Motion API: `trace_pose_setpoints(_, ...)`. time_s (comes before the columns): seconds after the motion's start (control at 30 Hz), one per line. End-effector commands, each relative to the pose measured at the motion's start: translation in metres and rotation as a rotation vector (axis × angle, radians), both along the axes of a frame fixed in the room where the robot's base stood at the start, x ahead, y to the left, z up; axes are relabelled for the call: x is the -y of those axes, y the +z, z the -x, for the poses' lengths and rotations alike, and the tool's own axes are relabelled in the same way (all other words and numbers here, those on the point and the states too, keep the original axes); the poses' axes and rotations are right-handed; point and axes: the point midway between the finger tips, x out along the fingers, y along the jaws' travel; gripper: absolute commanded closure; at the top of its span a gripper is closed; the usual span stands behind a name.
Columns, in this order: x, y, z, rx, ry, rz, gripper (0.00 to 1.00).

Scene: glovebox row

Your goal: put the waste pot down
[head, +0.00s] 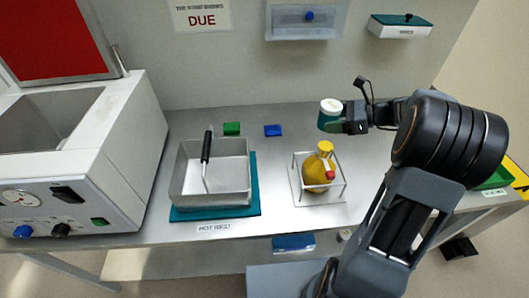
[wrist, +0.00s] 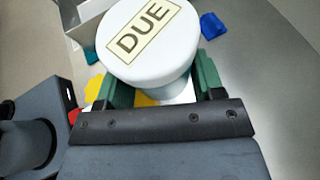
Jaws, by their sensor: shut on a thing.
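The waste pot (head: 331,107) has a white lid and a teal-green body in the head view. In the wrist view the lid of the waste pot (wrist: 147,40) carries a cream label reading "DUE". My gripper (head: 343,117) is shut on the pot, with a green finger on each side of it in the wrist view (wrist: 155,88). The pot looks upright and is held above the rear right part of the bench (head: 270,168). The pot's underside is hidden in the wrist view.
A wire rack (head: 319,196) holds a yellow bottle (head: 319,170) below the pot. A metal tray (head: 211,200) on a teal mat (head: 257,190) stands left, behind the "HOT REST" label (head: 214,228). Green (head: 232,129) and blue (head: 273,130) blocks lie at the back.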

Motion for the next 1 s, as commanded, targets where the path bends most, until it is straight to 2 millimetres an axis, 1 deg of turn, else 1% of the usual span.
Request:
trace_pose_setpoints(0.1, 0.0, -0.019, 0.0, 0.001, -0.001, -0.001, 0.66)
trace_pose_setpoints(0.27, 0.001, -0.032, 0.0, 0.001, -0.003, -0.001, 0.66)
trace_pose_setpoints(0.3, 0.001, -0.04, 0.0, 0.001, -0.003, -0.001, 0.66)
trace_pose_setpoints(0.33, 0.001, -0.043, 0.0, 0.001, -0.003, -0.001, 0.66)
trace_pose_setpoints(0.47, -0.002, -0.053, -0.003, 0.001, -0.003, -0.001, 0.66)
trace_pose_setpoints(0.57, -0.012, -0.061, -0.014, 0.0, 0.001, 0.0, 0.66)
trace_pose_setpoints(0.87, -0.061, -0.094, -0.068, 0.0, 0.001, 0.0, 0.66)
trace_pose_setpoints(0.9, -0.065, -0.102, -0.072, -0.002, -0.001, -0.001, 0.66)
trace_pose_setpoints(1.0, -0.074, -0.118, -0.082, -0.002, -0.002, -0.001, 0.66)
